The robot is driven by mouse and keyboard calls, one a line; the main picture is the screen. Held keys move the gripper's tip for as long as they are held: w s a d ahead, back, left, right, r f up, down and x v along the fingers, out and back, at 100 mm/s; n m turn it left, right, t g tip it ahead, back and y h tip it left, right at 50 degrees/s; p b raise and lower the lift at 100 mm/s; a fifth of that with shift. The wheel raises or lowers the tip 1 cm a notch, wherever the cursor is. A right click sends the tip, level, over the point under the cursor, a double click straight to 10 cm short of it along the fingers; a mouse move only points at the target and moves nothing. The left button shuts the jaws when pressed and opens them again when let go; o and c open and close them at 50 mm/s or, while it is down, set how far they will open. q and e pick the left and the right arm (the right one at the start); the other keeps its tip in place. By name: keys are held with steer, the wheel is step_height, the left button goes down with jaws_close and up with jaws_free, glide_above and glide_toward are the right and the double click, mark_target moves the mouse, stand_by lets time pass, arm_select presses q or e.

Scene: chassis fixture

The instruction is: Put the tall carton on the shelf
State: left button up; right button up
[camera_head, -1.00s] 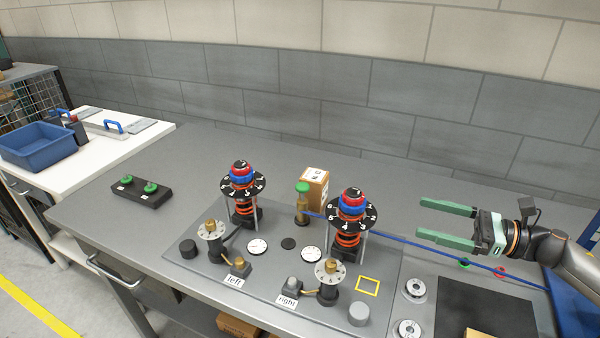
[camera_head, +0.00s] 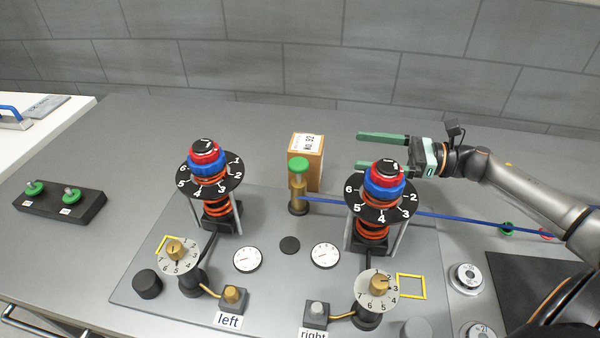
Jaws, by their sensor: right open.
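The tall carton (camera_head: 309,160) is a brown box with a white printed label on top. It stands upright at the back of the grey bench, behind the brass post with the green cap (camera_head: 299,166), which hides part of its front. My right gripper (camera_head: 358,151) comes in from the right with its green fingers apart and pointing left at the carton. It is empty, and a gap shows between the fingertips and the carton. The right dial tower hides part of the lower finger. No shelf can be made out now. My left gripper is not in view.
The left dial tower (camera_head: 212,185) and right dial tower (camera_head: 378,205) stand on the grey plate in front. A blue rod (camera_head: 455,216) runs right from the brass post. A black block with green knobs (camera_head: 60,203) lies at left. The bench's back left is clear.

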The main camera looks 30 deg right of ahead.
mark_target(306, 143)
steer(key=p+x, duration=0.2)
steer(key=x, duration=1)
steer(key=shift+w+d+f, duration=0.1)
steer(key=shift+w+f, duration=0.05)
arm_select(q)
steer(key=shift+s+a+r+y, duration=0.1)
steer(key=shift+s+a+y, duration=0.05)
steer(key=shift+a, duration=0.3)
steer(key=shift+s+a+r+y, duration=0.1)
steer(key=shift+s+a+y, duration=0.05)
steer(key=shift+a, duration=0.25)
arm_select(e)
steer(key=shift+w+a+f, duration=0.15)
steer(key=shift+w+a, duration=0.05)
steer(key=shift+a, duration=0.15)
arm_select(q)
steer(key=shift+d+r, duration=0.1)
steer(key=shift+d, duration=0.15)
arm_select(e)
jaws_close()
